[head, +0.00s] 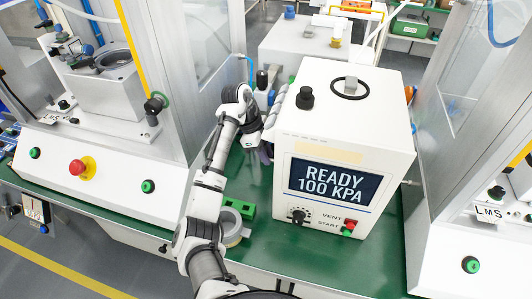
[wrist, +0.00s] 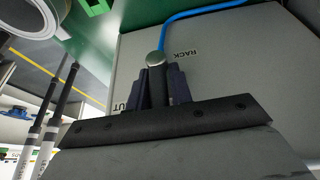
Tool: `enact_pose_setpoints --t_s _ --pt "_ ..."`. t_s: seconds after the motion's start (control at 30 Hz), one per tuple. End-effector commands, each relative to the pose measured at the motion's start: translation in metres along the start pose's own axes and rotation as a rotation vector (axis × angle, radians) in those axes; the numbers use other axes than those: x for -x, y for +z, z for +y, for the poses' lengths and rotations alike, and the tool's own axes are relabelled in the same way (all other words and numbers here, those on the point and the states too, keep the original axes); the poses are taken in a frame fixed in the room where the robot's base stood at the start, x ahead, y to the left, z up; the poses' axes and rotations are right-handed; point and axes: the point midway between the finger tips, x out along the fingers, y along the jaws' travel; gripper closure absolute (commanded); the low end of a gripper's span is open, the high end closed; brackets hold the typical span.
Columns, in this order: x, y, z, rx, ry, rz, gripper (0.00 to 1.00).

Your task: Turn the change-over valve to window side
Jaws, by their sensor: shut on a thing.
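The change-over valve (wrist: 156,60) shows in the wrist view as a round metal end on a grey panel, with a blue tube nearby. Its dark handle lies between the two fingers of my gripper (wrist: 160,84), which is shut on it. The word RACK is printed beside the round end, upside down. A second label, ending in UT, is partly hidden by the fingers. No window label is readable. In the head view my gripper (head: 266,152) is at the left side of the white press box (head: 345,135); the valve cannot be made out there.
The box's display (head: 333,180) reads READY 100 KPA. A green block (head: 240,208) and a roll of tape (head: 233,226) lie on the green bench beside my arm. White machines stand left and right. Clear green bench lies in front of the box.

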Motion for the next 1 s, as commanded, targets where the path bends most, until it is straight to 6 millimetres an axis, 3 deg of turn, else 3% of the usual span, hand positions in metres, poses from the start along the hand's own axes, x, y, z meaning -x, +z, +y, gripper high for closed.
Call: enact_pose_setpoints --t_s 0.37,0.4,0.5,0.83,1.0 --pt "-0.002 0.0 0.001 0.002 0.009 0.001 1.0" --pt "-0.002 0.0 0.001 0.002 0.009 0.001 0.76" --pt "-0.002 0.0 0.001 0.001 0.008 0.001 0.63" --pt "0.001 0.0 0.0 0.0 0.004 0.0 0.62" --pt "0.018 0.001 -0.001 0.0 0.002 -0.003 0.62"
